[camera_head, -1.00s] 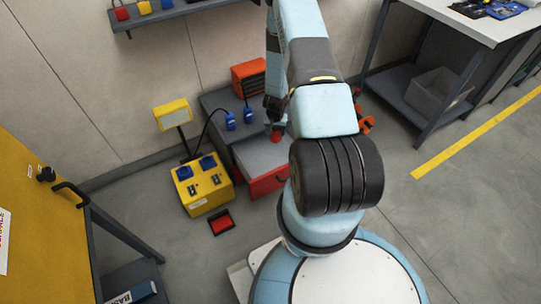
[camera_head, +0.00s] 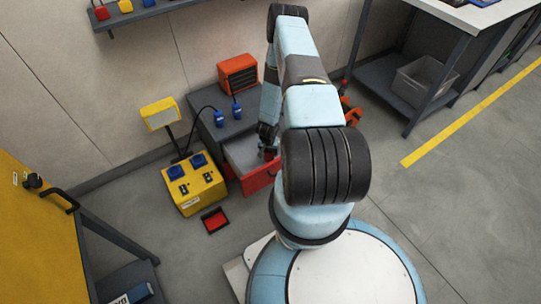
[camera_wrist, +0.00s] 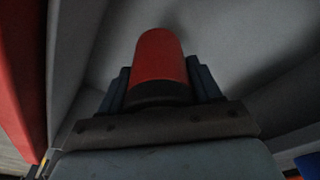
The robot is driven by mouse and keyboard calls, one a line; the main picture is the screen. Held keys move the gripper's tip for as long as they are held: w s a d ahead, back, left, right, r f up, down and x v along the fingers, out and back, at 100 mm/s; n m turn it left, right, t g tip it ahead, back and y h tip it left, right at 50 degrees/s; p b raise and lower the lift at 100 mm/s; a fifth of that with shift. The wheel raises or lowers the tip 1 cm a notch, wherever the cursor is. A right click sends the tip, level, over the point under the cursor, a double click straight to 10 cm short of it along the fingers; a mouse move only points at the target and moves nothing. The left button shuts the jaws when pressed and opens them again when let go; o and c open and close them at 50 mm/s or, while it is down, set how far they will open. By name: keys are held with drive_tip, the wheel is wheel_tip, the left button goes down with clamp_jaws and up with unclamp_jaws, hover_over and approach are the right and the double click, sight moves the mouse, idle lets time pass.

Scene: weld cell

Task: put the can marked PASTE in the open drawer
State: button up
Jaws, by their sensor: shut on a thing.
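My gripper (camera_wrist: 160,88) is shut on a red can (camera_wrist: 160,57) with a dark band near the jaws. No marking on it can be read. In the head view the can shows as a small red patch (camera_head: 269,154) under my gripper (camera_head: 267,143), over the open drawer (camera_head: 262,179), which has a red front and a grey inside. In the wrist view the drawer's grey inside surrounds the can, with a red wall at the left edge. I cannot tell whether the can touches the drawer floor.
A yellow box (camera_head: 194,185) with a lamp stands left of the drawer.

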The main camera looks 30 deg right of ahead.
sight(269, 156)
drive_tip(key=shift+f, duration=2.05)
drive_tip(key=o, duration=1.5)
